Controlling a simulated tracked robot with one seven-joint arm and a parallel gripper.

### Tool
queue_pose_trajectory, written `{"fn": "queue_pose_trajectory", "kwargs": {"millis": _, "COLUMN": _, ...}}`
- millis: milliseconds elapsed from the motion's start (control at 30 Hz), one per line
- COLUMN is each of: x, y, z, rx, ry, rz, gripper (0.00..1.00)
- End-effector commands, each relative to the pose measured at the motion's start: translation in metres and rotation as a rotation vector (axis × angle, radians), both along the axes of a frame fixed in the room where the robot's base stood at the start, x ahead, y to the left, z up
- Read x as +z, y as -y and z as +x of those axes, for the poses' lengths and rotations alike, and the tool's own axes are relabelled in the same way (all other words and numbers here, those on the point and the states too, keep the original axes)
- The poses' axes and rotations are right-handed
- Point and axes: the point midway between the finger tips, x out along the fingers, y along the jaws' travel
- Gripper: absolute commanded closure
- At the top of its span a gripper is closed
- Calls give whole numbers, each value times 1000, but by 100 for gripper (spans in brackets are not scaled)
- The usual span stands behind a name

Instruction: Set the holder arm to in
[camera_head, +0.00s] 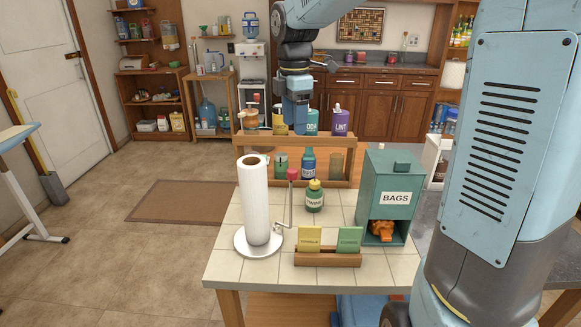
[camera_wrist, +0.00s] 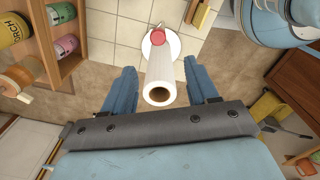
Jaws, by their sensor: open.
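A white paper roll (camera_head: 253,205) stands upright on a round white holder base (camera_head: 258,249) on the tiled table. The holder arm (camera_head: 291,205) is a thin upright rod with a red knob (camera_head: 292,174) on top. It stands to the right of the roll, with a gap between them. In the wrist view the roll (camera_wrist: 159,80) is seen from above, between the fingers, with the red knob (camera_wrist: 158,37) beyond its far end. My gripper (camera_wrist: 160,70) is open and empty. In the head view my gripper (camera_head: 298,118) is above and behind the roll, partly hard to make out.
A green bags dispenser (camera_head: 387,172) stands right of the holder. A green bottle (camera_head: 315,196) and a wooden rack (camera_head: 328,259) with packets are close to the holder arm. A wooden shelf (camera_head: 340,183) with bottles is behind.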

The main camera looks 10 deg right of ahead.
Motion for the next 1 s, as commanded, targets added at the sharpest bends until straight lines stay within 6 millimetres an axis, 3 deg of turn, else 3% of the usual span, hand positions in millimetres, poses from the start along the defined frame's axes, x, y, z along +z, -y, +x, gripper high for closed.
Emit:
{"fn": "queue_pose_trajectory", "kwargs": {"millis": 267, "x": -15, "y": -3, "z": 7, "rx": 58, "ry": -15, "rz": 8, "gripper": 42}}
{"fn": "queue_pose_trajectory", "kwargs": {"millis": 800, "x": -106, "y": -3, "z": 6, "rx": 56, "ry": -17, "rz": 7, "gripper": 42}}
{"fn": "queue_pose_trajectory", "kwargs": {"millis": 1000, "x": -130, "y": -3, "z": 6, "rx": 56, "ry": -15, "rz": 8, "gripper": 42}}
